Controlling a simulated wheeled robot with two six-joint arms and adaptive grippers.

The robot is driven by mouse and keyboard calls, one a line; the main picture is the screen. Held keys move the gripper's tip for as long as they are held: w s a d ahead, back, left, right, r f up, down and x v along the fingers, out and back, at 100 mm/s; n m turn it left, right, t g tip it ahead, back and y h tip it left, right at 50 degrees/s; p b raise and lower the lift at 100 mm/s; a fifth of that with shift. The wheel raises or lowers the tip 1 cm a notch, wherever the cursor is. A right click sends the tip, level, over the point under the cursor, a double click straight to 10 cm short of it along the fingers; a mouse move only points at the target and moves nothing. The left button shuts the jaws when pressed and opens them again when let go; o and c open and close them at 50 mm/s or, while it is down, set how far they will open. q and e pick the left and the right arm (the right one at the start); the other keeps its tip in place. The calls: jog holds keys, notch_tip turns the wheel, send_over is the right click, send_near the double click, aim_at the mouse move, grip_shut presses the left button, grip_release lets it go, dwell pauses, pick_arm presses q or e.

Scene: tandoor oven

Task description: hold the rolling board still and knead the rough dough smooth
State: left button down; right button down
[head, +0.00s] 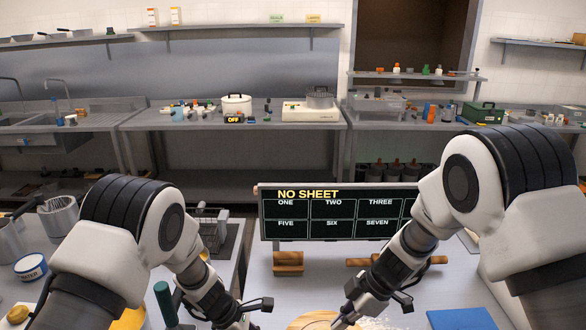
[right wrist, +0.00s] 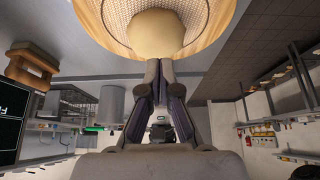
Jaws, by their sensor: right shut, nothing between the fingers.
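The round wooden rolling board (head: 303,321) shows only its far edge at the bottom of the head view. The right wrist view shows more of the board (right wrist: 228,14), with a pale, rounded lump of dough (right wrist: 155,35) on it. My right gripper (right wrist: 160,72) is shut and empty, its fingertips at the edge of the dough; I cannot tell whether they press in. In the head view the right gripper (head: 345,322) reaches down over the board. My left gripper (head: 246,322) is left of the board, its tips cut off by the frame, so its grip and contact are unclear.
A black menu sign (head: 335,211) stands behind the worktop. A wooden stand (head: 288,262) and a rolling pin (head: 432,260) lie in front of it. A blue mat (head: 460,319) is at the right. White flour (head: 378,323) is scattered beside the board.

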aim_at(328, 327)
jog(key=shift+f, duration=0.15)
jog(key=shift+f, duration=1.05)
jog(key=shift+f, duration=0.4)
dwell(0.6)
jog(key=shift+r, duration=1.55)
jog(key=shift+w+a, duration=0.3)
jog(key=shift+w, duration=0.25)
jog(key=shift+w+a, duration=0.3)
jog(key=shift+w, duration=0.2)
jog(key=shift+f, duration=0.1)
jog(key=shift+f, duration=1.15)
